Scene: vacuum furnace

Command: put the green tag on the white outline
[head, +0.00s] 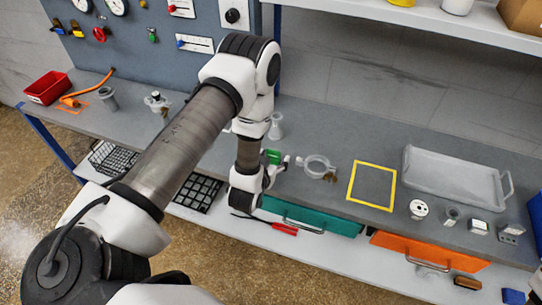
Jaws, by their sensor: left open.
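A small green piece that looks like the green tag (273,156) shows on the bench just beyond my left gripper. My left gripper (275,173) is open, low over the bench's front part and close to the green piece. I cannot tell whether its fingers touch it. No white outline can be made out; my left arm covers part of the bench.
A yellow outline (350,184), a grey tray (455,158) and several small fittings are farther right. A red bin (47,88) and orange tool (88,91) are at left. A shelf (455,22) overhangs at upper right.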

